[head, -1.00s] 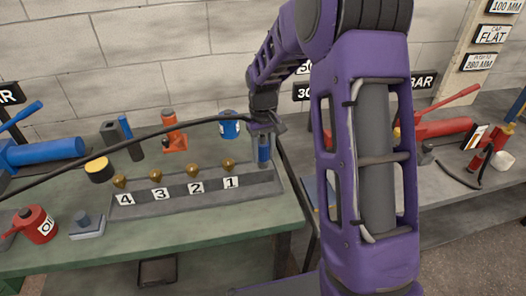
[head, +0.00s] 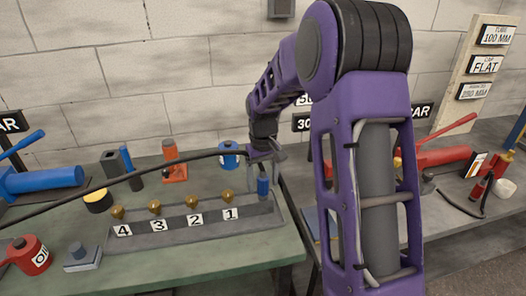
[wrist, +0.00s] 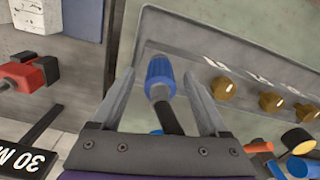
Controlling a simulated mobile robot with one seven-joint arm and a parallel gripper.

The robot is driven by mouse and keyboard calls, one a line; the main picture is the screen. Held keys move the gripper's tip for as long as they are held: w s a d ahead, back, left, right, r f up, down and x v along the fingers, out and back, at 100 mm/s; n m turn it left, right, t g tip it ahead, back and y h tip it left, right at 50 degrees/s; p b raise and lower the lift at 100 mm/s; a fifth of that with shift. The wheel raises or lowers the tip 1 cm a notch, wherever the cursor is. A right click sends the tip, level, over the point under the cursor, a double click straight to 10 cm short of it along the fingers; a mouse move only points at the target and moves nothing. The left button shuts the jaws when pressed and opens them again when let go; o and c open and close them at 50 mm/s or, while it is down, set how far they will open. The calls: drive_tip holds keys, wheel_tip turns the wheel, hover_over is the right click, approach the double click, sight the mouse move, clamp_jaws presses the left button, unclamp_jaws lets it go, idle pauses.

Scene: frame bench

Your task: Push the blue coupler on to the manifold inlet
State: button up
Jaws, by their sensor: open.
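The blue coupler (head: 263,187) stands upright at the right end of the grey manifold (head: 168,236), by the number 1 label. In the wrist view the coupler (wrist: 160,73) is between the spread fingers of my gripper (wrist: 159,76), with a visible gap on each side. A black hose (wrist: 169,117) runs from its back end towards my wrist. In the head view my gripper (head: 266,155) is just above the coupler, open and empty. The inlet is hidden under the coupler, so I cannot tell how far on it sits.
Several brass fittings (head: 192,202) line the manifold. The black hose (head: 130,177) crosses above the green bench (head: 200,260). A blue canister (head: 229,155) and an orange jack (head: 174,165) stand behind.

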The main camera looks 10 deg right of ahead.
wheel_tip(320, 180, up, 15)
drive_tip(key=p, duration=0.1)
drive_tip(key=shift+r+p, duration=0.2)
drive_tip(key=shift+p, duration=0.15)
